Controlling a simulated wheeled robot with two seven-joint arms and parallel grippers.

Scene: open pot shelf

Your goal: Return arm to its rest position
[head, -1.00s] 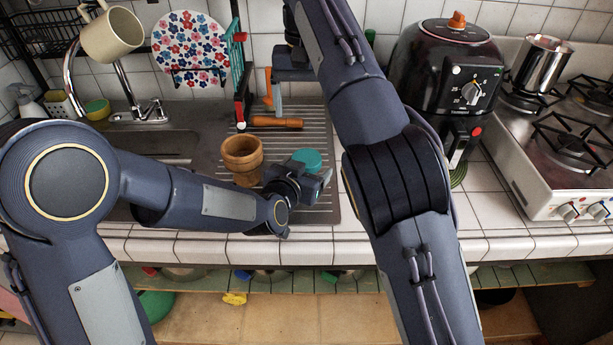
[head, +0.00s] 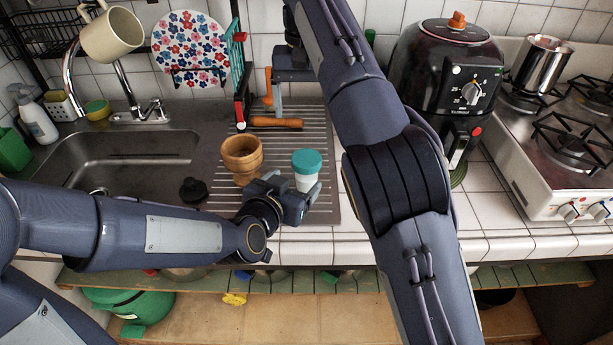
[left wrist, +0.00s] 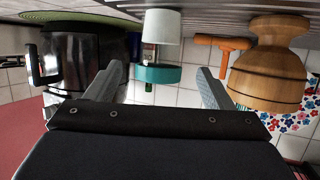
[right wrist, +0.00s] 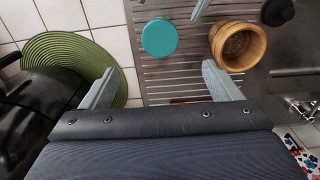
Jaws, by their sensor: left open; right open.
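My left gripper (head: 302,202) is open and empty, low over the front of the ribbed drainboard, just in front of a white cup with a teal lid (head: 307,170). In the left wrist view, the cup (left wrist: 160,50) shows upside down beyond the gap between the open fingers (left wrist: 160,88), apart from them. My right gripper (head: 280,92) is higher and farther back over the drainboard, partly hidden by its own arm. In the right wrist view its fingers (right wrist: 161,88) are spread with nothing between them. The teal lid (right wrist: 159,37) lies beyond them.
A wooden pot (head: 242,160) stands left of the cup. An orange-handled tool (head: 275,122) lies behind. The sink (head: 130,160) is at left, with a mug (head: 110,34) above on the faucet side. A black air fryer (head: 445,75) and stove (head: 570,150) stand at right.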

